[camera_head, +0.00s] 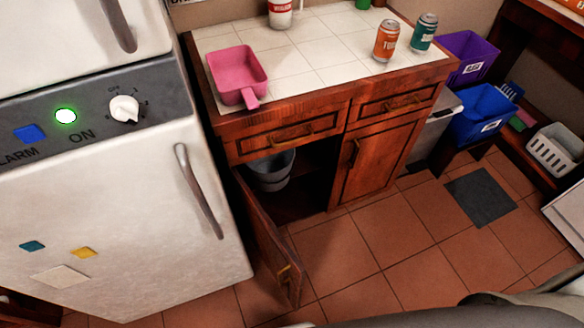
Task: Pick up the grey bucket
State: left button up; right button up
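The grey bucket (270,175) stands inside the lower left compartment of the wooden cabinet (230,130). The compartment's door (268,235) is swung open toward me and to the left. The bucket's upper part shows in the opening, while its left side is partly hidden behind the door. The inside of the compartment is dark. Neither of my grippers can be seen. Only grey and dark parts that look like my own body show along the bottom right edge.
The white fridge (130,210) stands left, close to the open door. A pink dustpan (237,75), an orange can (386,41) and a green can (423,32) are on the tiled counter (310,60). Blue (480,113) and purple (466,55) bins stand right. The tiled floor (400,255) in front is clear.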

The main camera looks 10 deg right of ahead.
aim_at(271, 173)
jog(key=l, duration=0.55)
jog(key=k+l+u, duration=0.1)
jog(key=l, duration=0.4)
jog(key=k+l, duration=0.15)
jog(key=l, duration=0.4)
jog(key=k+l+u, duration=0.15)
jog(key=l, duration=0.4)
jog(key=i+l+u, duration=0.25)
jog(key=i+l, duration=0.85)
jog(key=i, duration=0.35)
